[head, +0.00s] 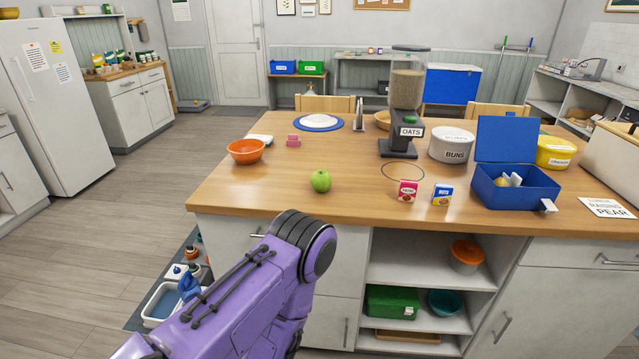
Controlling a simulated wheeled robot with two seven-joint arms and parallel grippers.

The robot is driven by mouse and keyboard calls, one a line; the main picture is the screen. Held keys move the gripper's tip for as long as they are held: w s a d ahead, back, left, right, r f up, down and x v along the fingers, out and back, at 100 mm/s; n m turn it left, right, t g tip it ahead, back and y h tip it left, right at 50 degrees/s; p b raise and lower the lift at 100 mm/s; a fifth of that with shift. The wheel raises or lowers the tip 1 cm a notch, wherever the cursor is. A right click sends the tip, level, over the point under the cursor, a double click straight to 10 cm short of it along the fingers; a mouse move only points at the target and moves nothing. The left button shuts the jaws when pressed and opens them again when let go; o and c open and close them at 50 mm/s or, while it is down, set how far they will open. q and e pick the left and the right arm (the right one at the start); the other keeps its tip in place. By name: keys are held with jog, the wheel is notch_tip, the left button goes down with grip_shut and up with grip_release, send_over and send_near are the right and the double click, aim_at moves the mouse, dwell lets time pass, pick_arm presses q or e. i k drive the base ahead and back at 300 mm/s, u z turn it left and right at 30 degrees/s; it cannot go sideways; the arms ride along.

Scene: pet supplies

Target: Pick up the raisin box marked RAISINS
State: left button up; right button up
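Two small boxes stand upright side by side near the front edge of the wooden counter (330,205). One is a red-pink box (408,191) with a white label. The other is a blue, white and yellow box (442,195). Their print is too small for me to tell which is marked RAISINS. A purple arm of mine comes in from the lower left, in front of the counter. Neither of my grippers shows in the head view.
A green apple (321,181) lies left of the boxes. Behind them stand the OATS dispenser (399,146) and BUNS tin (451,146). An open blue lunch box (505,195) is to the right, near a printed card (607,208). An orange bowl (246,152) is at left.

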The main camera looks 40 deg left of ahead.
aim_at(407, 189)
jog(key=u, duration=0.9)
jog(key=i, duration=0.35)
